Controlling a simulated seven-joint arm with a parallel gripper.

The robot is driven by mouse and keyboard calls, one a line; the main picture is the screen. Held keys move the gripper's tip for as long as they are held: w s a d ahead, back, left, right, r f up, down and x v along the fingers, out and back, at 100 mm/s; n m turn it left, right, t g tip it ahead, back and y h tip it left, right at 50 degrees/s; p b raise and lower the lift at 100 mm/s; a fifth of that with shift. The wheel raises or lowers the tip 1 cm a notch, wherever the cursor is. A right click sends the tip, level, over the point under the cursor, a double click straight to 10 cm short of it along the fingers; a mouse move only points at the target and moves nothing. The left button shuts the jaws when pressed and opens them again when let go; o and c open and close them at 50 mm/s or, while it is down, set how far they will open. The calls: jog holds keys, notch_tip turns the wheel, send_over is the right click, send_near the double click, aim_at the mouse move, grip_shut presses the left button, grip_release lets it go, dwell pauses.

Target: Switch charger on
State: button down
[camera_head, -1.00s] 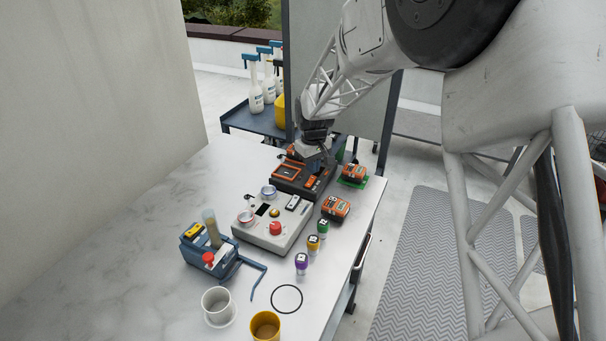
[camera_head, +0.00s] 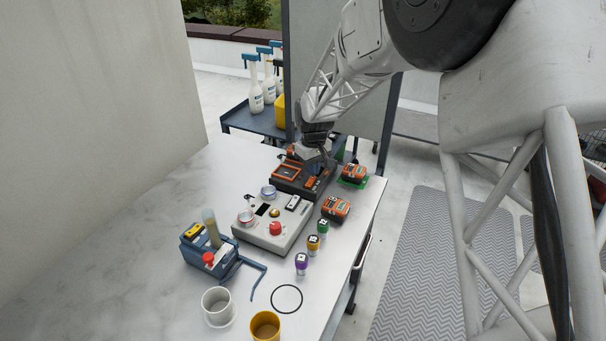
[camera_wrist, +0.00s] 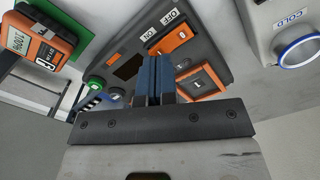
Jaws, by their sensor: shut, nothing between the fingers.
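The charger (camera_head: 287,187) is a dark grey box with orange parts, at the far end of the white table. In the wrist view, its dark panel (camera_wrist: 203,40) carries an orange rocker switch (camera_wrist: 174,38) beside white ON and OFF labels, and an orange-framed part (camera_wrist: 202,80). My gripper (camera_head: 318,168) is over the charger in the head view. In the wrist view, its blue fingers (camera_wrist: 154,62) are shut with nothing between them, their tips close to the rocker. I cannot tell whether they touch it. The fingers partly cover the panel; which side of the rocker is pressed is unclear.
A light grey control box (camera_head: 270,238) with a red knob stands in front of the charger. An orange battery pack (camera_head: 353,172) on a green pad and another battery pack (camera_head: 336,207) lie to the right. Several small coloured-cap items line the table's right side. The left tabletop is clear.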

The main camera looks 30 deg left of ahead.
jog(key=shift+f, duration=0.9)
dwell(0.8)
jog(key=shift+r, duration=3.5)
jog(key=shift+d+r, duration=0.1)
